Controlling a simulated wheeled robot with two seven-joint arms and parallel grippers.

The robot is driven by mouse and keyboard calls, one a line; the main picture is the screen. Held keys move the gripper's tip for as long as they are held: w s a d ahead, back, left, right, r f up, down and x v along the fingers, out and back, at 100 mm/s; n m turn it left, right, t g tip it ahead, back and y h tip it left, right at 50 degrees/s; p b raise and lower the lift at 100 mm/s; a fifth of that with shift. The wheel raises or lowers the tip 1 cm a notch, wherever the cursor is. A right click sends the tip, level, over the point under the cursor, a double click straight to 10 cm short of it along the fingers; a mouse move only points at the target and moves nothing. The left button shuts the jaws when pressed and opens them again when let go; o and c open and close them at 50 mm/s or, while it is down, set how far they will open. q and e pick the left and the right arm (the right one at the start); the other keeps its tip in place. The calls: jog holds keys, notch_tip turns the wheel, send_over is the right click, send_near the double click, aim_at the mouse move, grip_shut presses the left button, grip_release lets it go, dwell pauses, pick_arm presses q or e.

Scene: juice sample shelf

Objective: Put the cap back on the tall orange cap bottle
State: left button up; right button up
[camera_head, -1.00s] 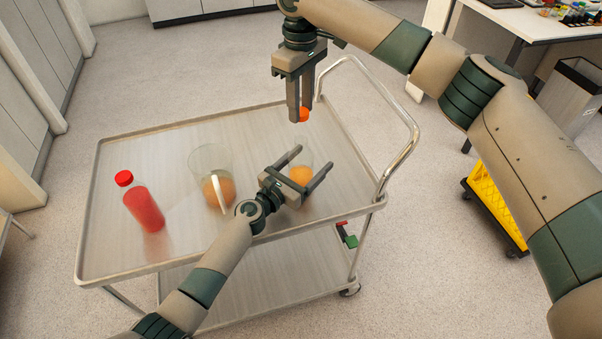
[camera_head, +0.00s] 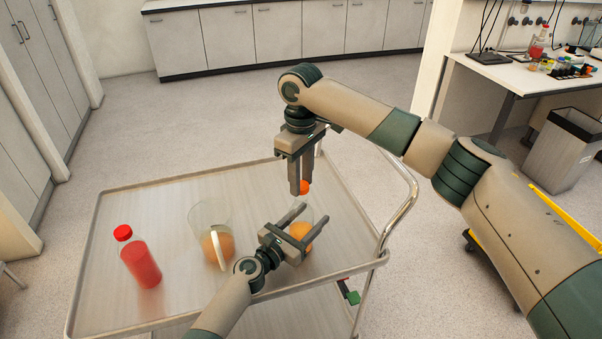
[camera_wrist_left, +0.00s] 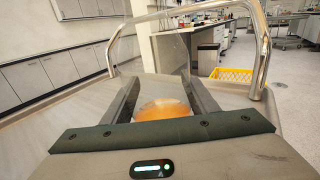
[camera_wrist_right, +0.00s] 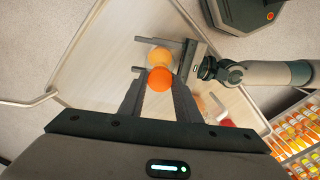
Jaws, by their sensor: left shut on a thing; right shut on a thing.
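The tall bottle (camera_head: 300,231) is clear with orange juice in its lower part and stands upright on the trolley, its top uncapped. My left gripper (camera_head: 314,213) is shut on it from the side, one finger on each side; the left wrist view shows the bottle (camera_wrist_left: 165,108) between the fingers. My right gripper (camera_head: 299,190) points down and is shut on the orange cap (camera_head: 304,187), just above the bottle. In the right wrist view the cap (camera_wrist_right: 160,79) sits at the fingertips, with the bottle (camera_wrist_right: 159,56) just beyond it. The exact gap is hard to tell.
A clear jug (camera_head: 209,216) with orange juice stands left of the bottle, and a red-capped bottle of red juice (camera_head: 141,264) farther left. Both are on the steel trolley (camera_head: 180,192), which has a raised rim and a curved handle (camera_head: 405,205) at right.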

dwell(0.7)
jog(key=shift+f, duration=0.9)
jog(key=shift+f, duration=0.6)
